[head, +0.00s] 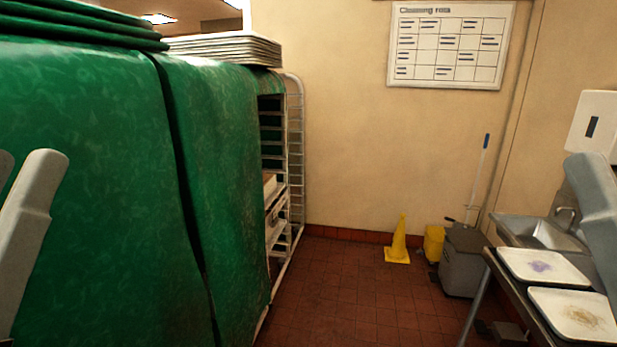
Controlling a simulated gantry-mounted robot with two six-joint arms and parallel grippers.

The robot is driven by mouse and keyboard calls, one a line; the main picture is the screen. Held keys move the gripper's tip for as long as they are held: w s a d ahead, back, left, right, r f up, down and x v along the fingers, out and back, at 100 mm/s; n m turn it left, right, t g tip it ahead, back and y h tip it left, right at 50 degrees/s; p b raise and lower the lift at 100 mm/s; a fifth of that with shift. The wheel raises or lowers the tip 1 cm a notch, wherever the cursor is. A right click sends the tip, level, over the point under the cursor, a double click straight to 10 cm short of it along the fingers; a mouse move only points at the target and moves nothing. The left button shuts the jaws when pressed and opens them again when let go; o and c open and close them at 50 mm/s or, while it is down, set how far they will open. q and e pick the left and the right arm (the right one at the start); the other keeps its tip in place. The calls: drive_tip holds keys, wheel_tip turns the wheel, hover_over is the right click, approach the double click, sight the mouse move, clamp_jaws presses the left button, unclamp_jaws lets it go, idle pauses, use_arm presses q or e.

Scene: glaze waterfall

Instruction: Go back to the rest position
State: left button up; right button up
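Parts of my two arms show at the left and right edges of the head view. The left arm's pale grey link stands in front of the green covers, and the right arm's link hangs in front of the sink area. Neither gripper is in the picture, so their fingers and anything in them are hidden.
Green-covered racks (90,170) fill the left, with stacked trays (225,48) on top. An open rack (292,170) stands behind. A yellow cone (398,240) and a grey mop bucket (462,262) stand by the wall. Two stained trays (541,267) (577,315) lie near a sink (540,233). Tiled floor (345,295) is clear.

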use_arm(q)
wheel_tip(320, 180, up, 28)
drive_tip(key=p, duration=2.5)
drive_tip(key=shift+r+y, duration=0.15)
drive_tip(key=shift+y, duration=0.15)
use_arm(e)
wheel_tip(320, 180, up, 28)
drive_tip(key=shift+r, duration=0.15)
